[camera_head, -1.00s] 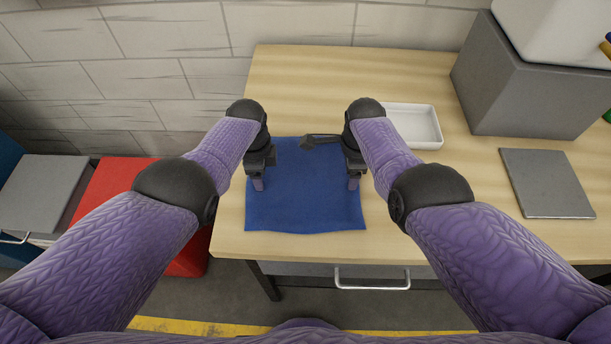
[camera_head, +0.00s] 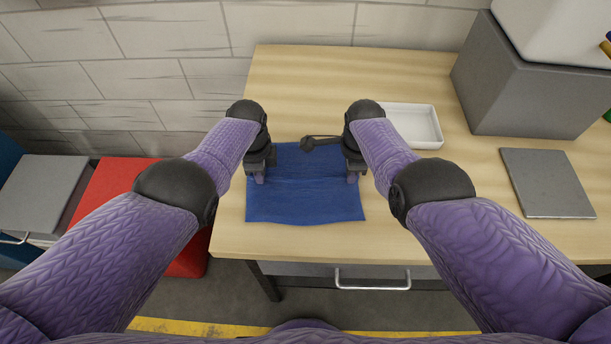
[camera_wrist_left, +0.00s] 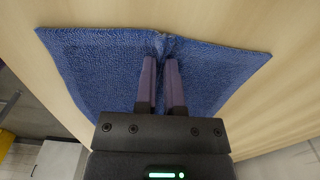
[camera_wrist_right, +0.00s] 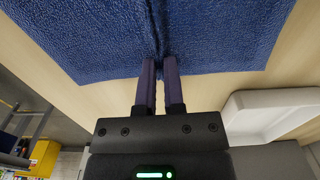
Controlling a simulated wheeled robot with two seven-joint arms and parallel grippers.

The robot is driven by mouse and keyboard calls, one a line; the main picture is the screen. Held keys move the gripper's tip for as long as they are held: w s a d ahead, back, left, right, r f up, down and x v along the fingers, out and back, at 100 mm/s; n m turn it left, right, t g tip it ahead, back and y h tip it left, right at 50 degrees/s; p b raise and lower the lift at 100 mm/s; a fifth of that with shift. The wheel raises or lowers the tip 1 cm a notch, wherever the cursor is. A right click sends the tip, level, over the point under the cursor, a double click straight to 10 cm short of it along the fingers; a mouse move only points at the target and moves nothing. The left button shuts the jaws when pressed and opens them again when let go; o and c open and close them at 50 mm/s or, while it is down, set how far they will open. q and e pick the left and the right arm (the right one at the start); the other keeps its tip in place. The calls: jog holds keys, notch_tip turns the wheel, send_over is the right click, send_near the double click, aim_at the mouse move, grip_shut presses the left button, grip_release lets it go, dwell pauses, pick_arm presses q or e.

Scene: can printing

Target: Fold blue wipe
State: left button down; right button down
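The blue wipe (camera_head: 305,205) lies on the wooden table, mostly spread out, with a crosswise crease between my grippers. My left gripper (camera_head: 259,179) is at its left side; in the left wrist view its fingers (camera_wrist_left: 161,62) are close together with a pinched ridge of the wipe (camera_wrist_left: 100,65) between the tips. My right gripper (camera_head: 352,179) is at its right side; in the right wrist view its fingers (camera_wrist_right: 159,62) are likewise close together on a pinched ridge of the wipe (camera_wrist_right: 225,35). My wrists hide parts of the wipe's side edges.
A dark tool (camera_head: 308,144) lies by the wipe's far edge, partly hidden by my right wrist. A white tray (camera_head: 438,126) stands behind my right arm. A grey flat plate (camera_head: 546,183) and a large grey box (camera_head: 525,90) are at the right. The table's front strip is bare.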

dwell(0.4)
